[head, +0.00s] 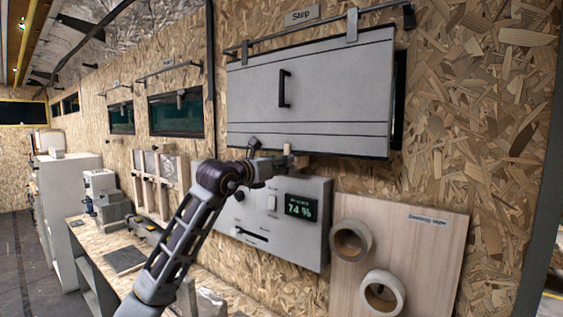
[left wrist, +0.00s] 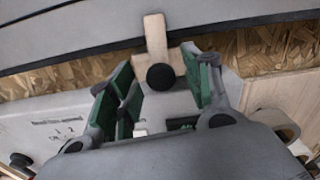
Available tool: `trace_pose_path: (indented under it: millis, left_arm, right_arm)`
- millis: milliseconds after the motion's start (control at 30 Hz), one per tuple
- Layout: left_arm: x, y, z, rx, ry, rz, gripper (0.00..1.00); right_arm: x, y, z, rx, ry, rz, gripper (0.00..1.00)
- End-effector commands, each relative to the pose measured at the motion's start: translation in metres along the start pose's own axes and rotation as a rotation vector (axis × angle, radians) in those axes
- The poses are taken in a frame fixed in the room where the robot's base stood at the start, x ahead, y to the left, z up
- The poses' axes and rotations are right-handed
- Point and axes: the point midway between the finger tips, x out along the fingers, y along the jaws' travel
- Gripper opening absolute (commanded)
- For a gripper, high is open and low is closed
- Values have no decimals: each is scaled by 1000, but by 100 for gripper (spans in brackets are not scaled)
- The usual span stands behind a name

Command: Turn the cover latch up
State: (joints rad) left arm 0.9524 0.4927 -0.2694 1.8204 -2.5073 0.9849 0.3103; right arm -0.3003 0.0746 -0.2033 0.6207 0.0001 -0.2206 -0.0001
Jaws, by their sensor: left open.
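The large grey cover (head: 330,95) with a black handle hangs on the wall. At its lower edge is a small wooden latch (head: 288,148), partly hidden by my gripper in the head view. In the left wrist view the latch (left wrist: 155,36) shows a narrow stem pointing up over the cover's edge, a wider base and a round black knob (left wrist: 161,77). My left gripper (head: 284,162) is open at the latch. In the left wrist view its green-padded fingers (left wrist: 162,84) stand either side of the knob and base; contact is unclear. My right gripper is out of view.
Below the cover is a grey control box (head: 312,245) with a slider and a display reading 74 %. Right of it, a wooden board (head: 430,250) holds two tape rolls (head: 352,241). A workbench (head: 90,238) runs along the wall at left.

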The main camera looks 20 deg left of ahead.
Motion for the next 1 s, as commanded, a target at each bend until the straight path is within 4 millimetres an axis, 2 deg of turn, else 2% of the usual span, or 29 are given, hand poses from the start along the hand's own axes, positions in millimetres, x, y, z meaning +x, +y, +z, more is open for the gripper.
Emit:
trace_pose_path:
  millis: [200,567,900,1000]
  left_arm:
    - [12,0,0,-1,0,0,50]
    - [13,0,0,0,0,0,48]
    - [13,0,0,0,0,0,5]
    - [13,0,0,-1,0,0,2]
  right_arm:
    - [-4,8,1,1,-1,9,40]
    - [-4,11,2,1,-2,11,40]
    - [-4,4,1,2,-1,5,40]
    - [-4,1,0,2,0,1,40]
